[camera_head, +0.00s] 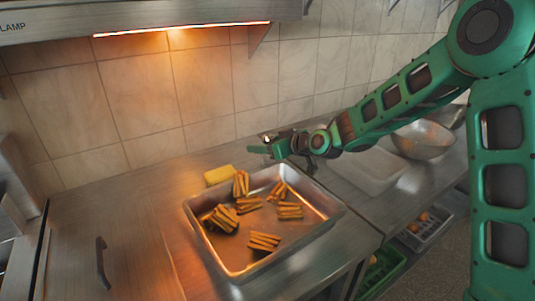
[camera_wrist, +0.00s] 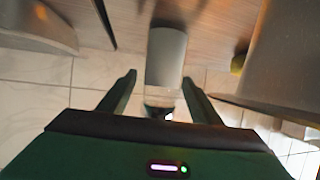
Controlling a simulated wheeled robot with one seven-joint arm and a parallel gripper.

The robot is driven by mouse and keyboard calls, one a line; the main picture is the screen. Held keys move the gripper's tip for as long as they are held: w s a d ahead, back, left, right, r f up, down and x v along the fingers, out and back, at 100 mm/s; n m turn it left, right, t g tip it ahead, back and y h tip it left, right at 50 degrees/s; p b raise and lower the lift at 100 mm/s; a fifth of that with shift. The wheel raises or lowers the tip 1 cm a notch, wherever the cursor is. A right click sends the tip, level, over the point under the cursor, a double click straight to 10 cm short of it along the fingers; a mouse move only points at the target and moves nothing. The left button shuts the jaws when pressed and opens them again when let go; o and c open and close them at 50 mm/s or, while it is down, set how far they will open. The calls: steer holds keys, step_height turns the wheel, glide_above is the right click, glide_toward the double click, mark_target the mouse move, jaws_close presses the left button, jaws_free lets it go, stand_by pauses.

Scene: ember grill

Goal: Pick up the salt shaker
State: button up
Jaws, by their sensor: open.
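In the wrist view, the salt shaker (camera_wrist: 166,58) is a cylinder with a plain grey part and a clear, glassy part nearer my palm. My gripper (camera_wrist: 160,80) is open, with one green finger on each side of the shaker. Small gaps seem to show between the fingers and the shaker, and I cannot tell if either touches. In the head view, my gripper (camera_head: 260,145) is behind the far edge of the metal tray, near the tiled wall. The shaker cannot be made out clearly there, as my gripper and wrist cover that spot.
The metal tray (camera_head: 222,262) holds several stacks of striped, grilled-looking sticks. A yellow block (camera_head: 218,175) lies behind its left corner. A pale shallow tray (camera_head: 372,178) and metal bowls (camera_head: 422,140) stand to the right. A dark handle (camera_head: 101,265) is at the left.

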steer(key=shift+w+a+f, duration=0.3)
steer(key=shift+w+a, duration=0.1)
steer(key=shift+a, duration=0.05)
steer(key=shift+c, duration=0.6)
steer(key=c, duration=1.2)
steer(key=shift+o, duration=0.2)
steer(key=shift+r, duration=0.1)
steer(key=shift+r, duration=0.55)
steer(key=s+a+r, duration=0.6)
steer(key=a+r, duration=0.3)
steer(key=a, duration=0.1)
steer(key=shift+r, duration=0.4)
